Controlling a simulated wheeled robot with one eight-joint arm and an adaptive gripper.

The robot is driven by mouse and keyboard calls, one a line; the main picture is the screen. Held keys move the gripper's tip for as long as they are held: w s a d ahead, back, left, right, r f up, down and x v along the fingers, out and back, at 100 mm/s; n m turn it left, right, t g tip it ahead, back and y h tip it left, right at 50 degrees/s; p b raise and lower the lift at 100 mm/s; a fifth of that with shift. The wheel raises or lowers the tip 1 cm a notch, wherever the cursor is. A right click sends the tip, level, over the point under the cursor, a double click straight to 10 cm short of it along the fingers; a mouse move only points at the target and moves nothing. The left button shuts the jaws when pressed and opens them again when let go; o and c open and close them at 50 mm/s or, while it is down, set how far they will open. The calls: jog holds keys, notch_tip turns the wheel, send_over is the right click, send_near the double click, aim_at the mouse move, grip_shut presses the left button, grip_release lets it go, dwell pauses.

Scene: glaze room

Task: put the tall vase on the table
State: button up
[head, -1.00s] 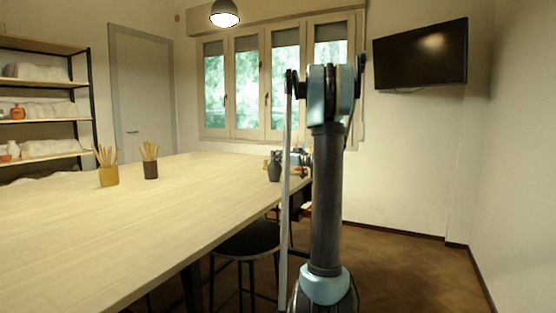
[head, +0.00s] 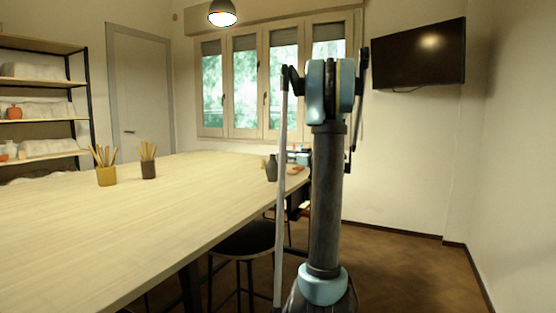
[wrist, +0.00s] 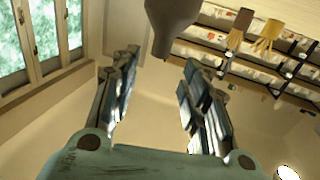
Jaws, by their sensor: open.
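The tall vase (head: 271,168) is dark grey with a narrow neck. In the head view it stands upright on the table (head: 190,210), near its far right edge. In the wrist view, which is upside down, the vase (wrist: 172,25) shows at the top centre, neck pointing down the picture. My gripper (wrist: 159,60) is open, its two fingers apart with nothing between them. The vase lies beyond the fingertips, apparently clear of them. In the head view my arm hides most of the gripper.
A yellow cup (head: 106,175) and a brown cup (head: 148,168), both holding wooden sticks, stand on the table. Small coloured items (head: 298,156) sit by the vase, partly behind my arm. A dark stool (head: 245,240) is at the table's near side. Shelves (head: 40,90) stand at left.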

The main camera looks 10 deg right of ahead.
jog(key=v, duration=0.6)
jog(key=shift+s+d, duration=0.1)
jog(key=shift+s, duration=0.05)
